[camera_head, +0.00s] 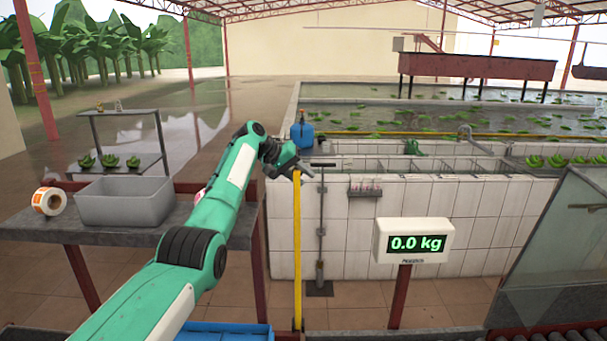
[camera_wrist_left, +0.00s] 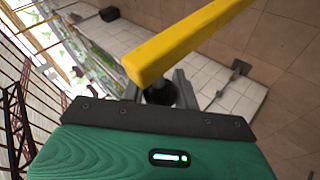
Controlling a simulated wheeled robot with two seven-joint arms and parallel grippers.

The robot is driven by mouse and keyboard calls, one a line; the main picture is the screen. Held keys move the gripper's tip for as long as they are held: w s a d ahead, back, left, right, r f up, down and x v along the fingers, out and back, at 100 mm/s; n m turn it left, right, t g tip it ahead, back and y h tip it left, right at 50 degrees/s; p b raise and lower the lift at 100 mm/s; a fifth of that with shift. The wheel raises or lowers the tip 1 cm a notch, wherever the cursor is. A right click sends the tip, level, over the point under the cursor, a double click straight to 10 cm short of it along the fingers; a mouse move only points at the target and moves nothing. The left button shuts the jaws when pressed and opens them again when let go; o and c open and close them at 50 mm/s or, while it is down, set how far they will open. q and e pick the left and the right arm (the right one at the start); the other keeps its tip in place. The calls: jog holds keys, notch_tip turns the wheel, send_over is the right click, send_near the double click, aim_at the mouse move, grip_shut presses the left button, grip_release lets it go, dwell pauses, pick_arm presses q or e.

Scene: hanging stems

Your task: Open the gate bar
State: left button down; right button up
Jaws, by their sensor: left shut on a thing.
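The yellow gate bar (camera_head: 297,250) stands upright in the head view, its lower end near the bottom edge of the picture. My left gripper (camera_head: 295,171) is at the bar's top end and is shut on it. In the left wrist view the yellow bar (camera_wrist_left: 190,40) crosses in front of the gripper (camera_wrist_left: 160,92), with its square end at the fingers. The fingers partly hide behind the bar, so their exact contact is hard to see. My right gripper is in neither view.
A grey table (camera_head: 40,226) with a grey bin (camera_head: 124,200) and a label roll (camera_head: 48,201) stands left. A scale display (camera_head: 412,241) reading 0.0 kg stands right of the bar. White tiled basins (camera_head: 450,215) lie behind. A blue crate (camera_head: 224,332) sits below.

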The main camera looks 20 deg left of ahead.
pick_arm(q)
jog(key=shift+f, duration=0.4)
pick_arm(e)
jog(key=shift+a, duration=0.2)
pick_arm(q)
jog(key=shift+s, duration=0.1)
jog(key=c, duration=1.4)
grip_release()
jog(key=o, duration=0.3)
jog(key=shift+w+r, duration=0.1)
jog(key=shift+w, duration=0.15)
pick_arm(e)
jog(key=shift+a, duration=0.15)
pick_arm(q)
jog(key=shift+s+a+r+b, duration=0.3)
jog(key=shift+r+b, duration=0.1)
jog(key=shift+b, duration=0.05)
jog(key=b+v, duration=0.6)
jog(key=v, duration=0.6)
jog(key=shift+a+r, duration=0.15)
jog(key=shift+a, duration=0.05)
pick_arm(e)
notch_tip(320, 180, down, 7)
